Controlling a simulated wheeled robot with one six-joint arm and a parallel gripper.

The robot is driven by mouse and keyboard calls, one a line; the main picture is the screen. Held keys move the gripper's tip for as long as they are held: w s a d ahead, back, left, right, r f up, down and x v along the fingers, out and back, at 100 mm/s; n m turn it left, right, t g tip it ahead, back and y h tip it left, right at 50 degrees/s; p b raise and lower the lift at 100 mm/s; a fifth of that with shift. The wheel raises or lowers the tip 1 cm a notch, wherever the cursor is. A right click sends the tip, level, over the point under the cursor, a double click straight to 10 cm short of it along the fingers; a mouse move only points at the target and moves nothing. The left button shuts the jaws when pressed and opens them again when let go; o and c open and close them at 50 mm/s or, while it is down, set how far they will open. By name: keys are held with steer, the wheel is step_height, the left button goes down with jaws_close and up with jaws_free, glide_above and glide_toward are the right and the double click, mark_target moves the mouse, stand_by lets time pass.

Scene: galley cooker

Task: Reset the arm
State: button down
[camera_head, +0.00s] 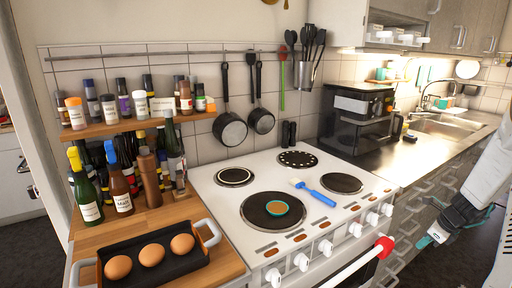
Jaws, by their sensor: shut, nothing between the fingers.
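My arm enters from the right edge of the head view, and my gripper (430,240) hangs low in front of the drawers, right of the cooker. Its fingers are shut with nothing in them. It is apart from the cooker and the worktop. The white cooker (216,206) stands in the middle, with several burners. A blue-handled brush (316,193) lies on the cooktop between the burners. A small round brown item with a green rim (277,208) sits on the front burner.
A black tray (112,252) with eggs (151,254) sits on the wooden counter at left, below bottle shelves. A red knob (384,245) ends the oven rail near my gripper. A black coffee machine (358,118) stands right of the cooker. Pans (230,129) hang behind.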

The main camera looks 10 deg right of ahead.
steer(key=s+a+r+n, duration=0.8)
steer(key=a+n, duration=0.2)
steer(key=a, duration=0.2)
steer(key=s+a+r+n+g+h, duration=0.1)
steer(key=s+a+r+n, duration=0.7)
steer(key=a, duration=0.4)
steer(key=s+a+r+n+g, duration=0.1)
steer(key=s+a+r+n, duration=0.8)
steer(key=a+n, duration=0.3)
steer(key=shift+a+r+n+h, duration=0.3)
steer(key=shift+r+h, duration=0.1)
steer(key=shift+r, duration=0.3)
